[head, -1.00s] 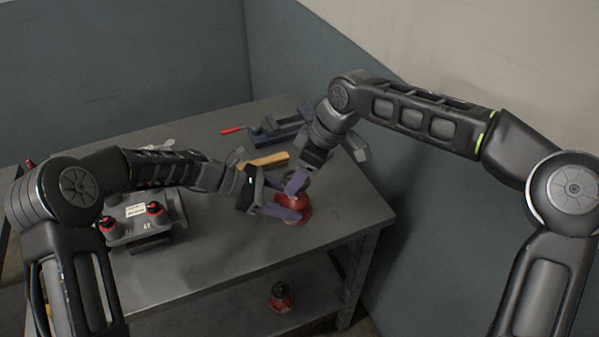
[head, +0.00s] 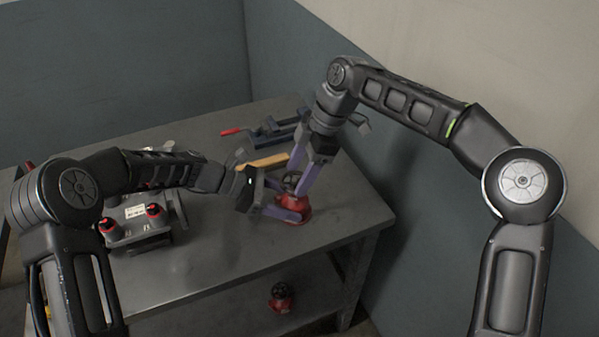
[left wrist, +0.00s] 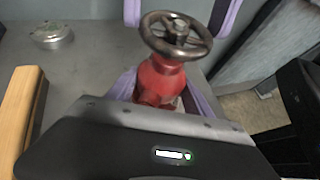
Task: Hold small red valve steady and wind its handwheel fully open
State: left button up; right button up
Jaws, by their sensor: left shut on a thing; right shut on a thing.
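The small red valve (head: 293,204) stands upright near the right end of the bench. Its dark handwheel (head: 291,179) is on top, and it shows clearly in the left wrist view (left wrist: 176,36). My left gripper (head: 284,202) is shut on the red valve body (left wrist: 160,80), low down, with a purple finger along each side. My right gripper (head: 299,171) comes from above and is shut on the handwheel, its purple fingers at opposite sides of the rim. The exact finger contact on the rim is hard to see.
A wooden bar (head: 263,162) and a blue vise (head: 282,129) with a red handle lie behind the valve. A grey unit (head: 135,222) with red-ringed knobs stands left. Another red valve (head: 281,298) sits on the lower shelf. The bench front right is clear.

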jog(key=shift+f+n+g, duration=0.15)
jog(key=shift+n+g, duration=0.15)
jog(key=shift+n, duration=0.5)
jog(key=shift+w+n, duration=0.1)
jog(key=shift+n, duration=0.2)
jog(key=o, duration=1.4)
jog(key=shift+c, duration=0.2)
